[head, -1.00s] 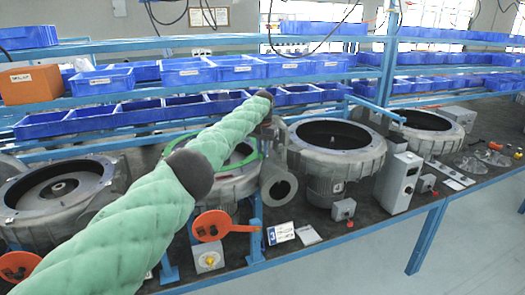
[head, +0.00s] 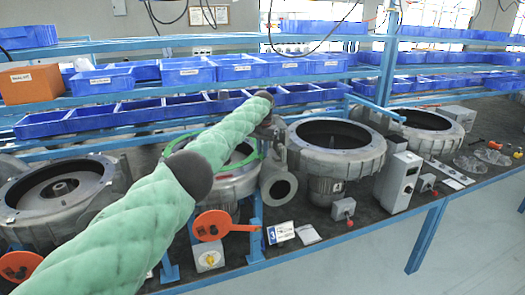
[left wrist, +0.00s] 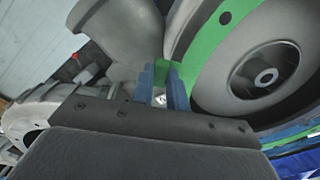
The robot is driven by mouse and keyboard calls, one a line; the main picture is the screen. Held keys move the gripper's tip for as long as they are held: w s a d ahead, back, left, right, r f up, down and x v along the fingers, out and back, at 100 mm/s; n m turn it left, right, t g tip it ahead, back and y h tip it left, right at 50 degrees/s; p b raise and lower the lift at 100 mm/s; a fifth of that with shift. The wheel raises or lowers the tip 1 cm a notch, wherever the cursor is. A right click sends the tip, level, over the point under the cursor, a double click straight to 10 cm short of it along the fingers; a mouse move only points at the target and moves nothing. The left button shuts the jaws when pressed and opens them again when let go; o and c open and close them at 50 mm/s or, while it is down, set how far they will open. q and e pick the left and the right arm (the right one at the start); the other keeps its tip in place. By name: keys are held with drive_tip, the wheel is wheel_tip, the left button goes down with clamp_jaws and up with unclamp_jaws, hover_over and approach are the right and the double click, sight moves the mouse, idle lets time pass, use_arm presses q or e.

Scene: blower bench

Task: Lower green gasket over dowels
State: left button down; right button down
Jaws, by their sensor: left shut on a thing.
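The green gasket (head: 247,163) is a flat ring over the rim of the blower housing (head: 236,188) behind my left arm. In the left wrist view the gasket (left wrist: 222,38) shows as a green band with a dark hole, around the grey round centre of the housing (left wrist: 268,75). My left gripper (head: 269,130) is at the ring's right side in the head view. Its blue fingers (left wrist: 164,80) are shut on a green part at the gasket's edge. I cannot make out the dowels, or whether the ring touches the rim. My right gripper is not in view.
A grey pipe outlet (head: 280,186) stands right beside the housing. Other open blower housings stand to the left (head: 22,215) and right (head: 370,162). Blue shelves with bins (head: 235,105) run behind. An orange disc tool (head: 212,224) is in front.

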use_arm(q)
drive_tip(key=shift+f, duration=0.35)
idle(0.4)
drive_tip(key=shift+f, duration=0.2)
idle(0.7)
drive_tip(key=shift+f, duration=0.3)
idle(0.6)
drive_tip(key=shift+f, duration=0.2)
idle(0.6)
drive_tip(key=shift+f+b, duration=0.3)
drive_tip(key=shift+f, duration=0.05)
idle(0.4)
drive_tip(key=c, duration=1.3)
unclamp_jaws()
